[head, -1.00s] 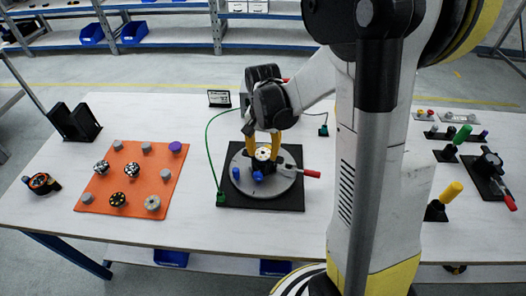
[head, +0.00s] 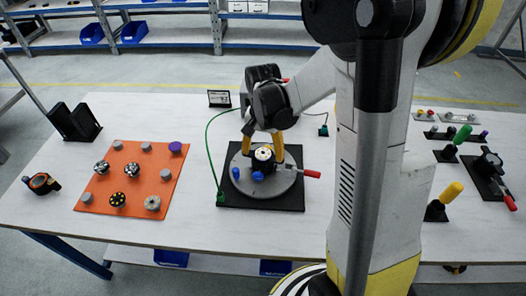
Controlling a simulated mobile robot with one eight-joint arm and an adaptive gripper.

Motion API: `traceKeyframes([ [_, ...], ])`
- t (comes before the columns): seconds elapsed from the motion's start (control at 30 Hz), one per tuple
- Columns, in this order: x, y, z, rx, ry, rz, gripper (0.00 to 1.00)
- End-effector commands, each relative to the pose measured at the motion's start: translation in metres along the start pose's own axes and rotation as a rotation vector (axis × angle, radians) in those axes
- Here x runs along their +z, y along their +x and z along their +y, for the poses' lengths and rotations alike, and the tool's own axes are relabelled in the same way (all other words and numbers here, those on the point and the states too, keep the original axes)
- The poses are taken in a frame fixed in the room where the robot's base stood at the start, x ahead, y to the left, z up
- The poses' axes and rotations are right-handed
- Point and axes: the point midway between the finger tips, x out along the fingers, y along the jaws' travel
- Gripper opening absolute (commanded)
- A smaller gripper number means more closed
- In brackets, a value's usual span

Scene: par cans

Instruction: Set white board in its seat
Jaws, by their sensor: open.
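The white board (head: 263,153) is a small round disc with dark marks. It sits on top of a dark holder near the middle of the round grey plate (head: 287,188) in the head view. My gripper (head: 263,157) is directly above the plate, with its yellow fingers apart on either side of the board. The left finger stands clear of the board's edge. Whether the right finger touches it, and whether the board lies fully flat in its seat, I cannot tell.
Blue knobs (head: 238,173) and a red-handled clamp (head: 312,174) are on the plate. A green cable (head: 208,150) runs to its left. An orange mat (head: 103,192) with several round parts lies left. Yellow-handled (head: 450,193) and green-handled (head: 462,134) tools stand right.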

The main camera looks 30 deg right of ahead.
Motion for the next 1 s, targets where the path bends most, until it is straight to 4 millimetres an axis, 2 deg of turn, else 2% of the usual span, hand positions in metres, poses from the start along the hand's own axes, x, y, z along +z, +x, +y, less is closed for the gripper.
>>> traceKeyframes([
  [0.17, 0.0, -0.003, 0.0, 0.0, 0.0, 0.0, 0.75],
  [0.27, 0.0, -0.015, 0.0, 0.0, 0.0, 0.0, 0.75],
  [0.6, 0.0, -0.088, 0.0, 0.0, 0.0, 0.0, 0.75],
  [0.7, 0.0, -0.104, 0.0, 0.0, 0.0, 0.0, 0.75],
  [0.83, 0.0, -0.117, 0.0, 0.0, 0.0, 0.0, 0.75],
  [1.0, 0.0, -0.121, 0.0, 0.0, 0.0, 0.0, 0.75],
])
